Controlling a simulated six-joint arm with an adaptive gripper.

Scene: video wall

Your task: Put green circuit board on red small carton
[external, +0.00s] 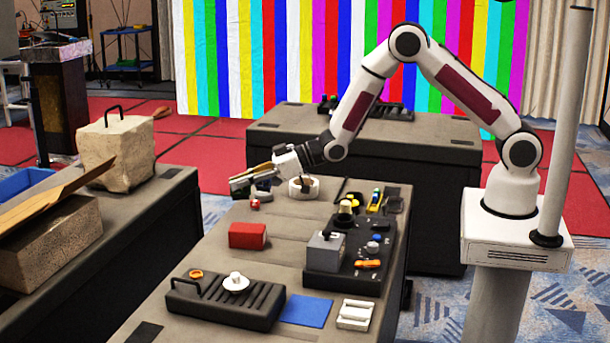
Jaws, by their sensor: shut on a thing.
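A small red carton (248,235) stands on the grey worktable, left of the dark tray of parts. My gripper (240,184) is behind and above it, pointing left, over the table's far left edge. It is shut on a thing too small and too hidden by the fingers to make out. I cannot pick out a green circuit board for certain anywhere in view. The top of the red carton looks bare, and my gripper is apart from it.
A small red item (255,204) and a white ring-shaped item (304,187) lie near my gripper. A ribbed black tray (222,306), a blue sheet (306,311) and white blocks (355,314) lie in front. A grey box (325,251) stands at right. Table around the carton is clear.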

